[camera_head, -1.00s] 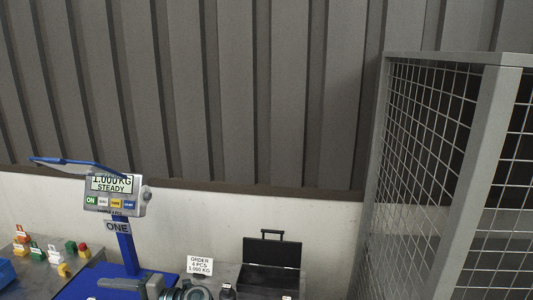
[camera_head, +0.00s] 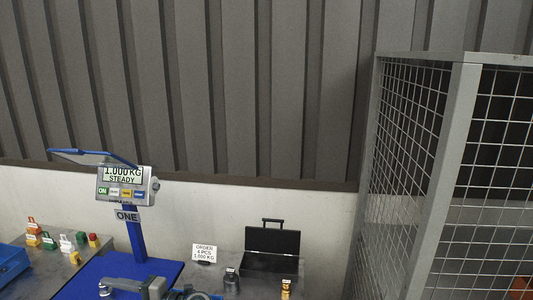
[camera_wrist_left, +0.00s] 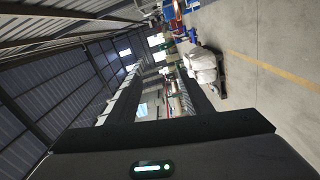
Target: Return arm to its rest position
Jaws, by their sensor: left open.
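My left gripper (camera_wrist_left: 158,82) shows in the left wrist view with its two dark fingers spread apart and nothing between them. Beyond the fingers, that view shows the hall, tilted sideways. Neither gripper shows in the head view. In the head view, a blue scale (camera_head: 118,270) stands at the bottom, with a display (camera_head: 125,182) reading 1.000 KG STEADY. Grey metal parts (camera_head: 150,287) are at its lower edge, cut off by the frame.
An open black case (camera_head: 272,243) stands right of the scale, beside an order card (camera_head: 204,251) and a dark weight (camera_head: 231,281). Several coloured pieces (camera_head: 66,243) and a blue bin (camera_head: 10,262) are at left. A mesh cage (camera_head: 462,180) stands at right.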

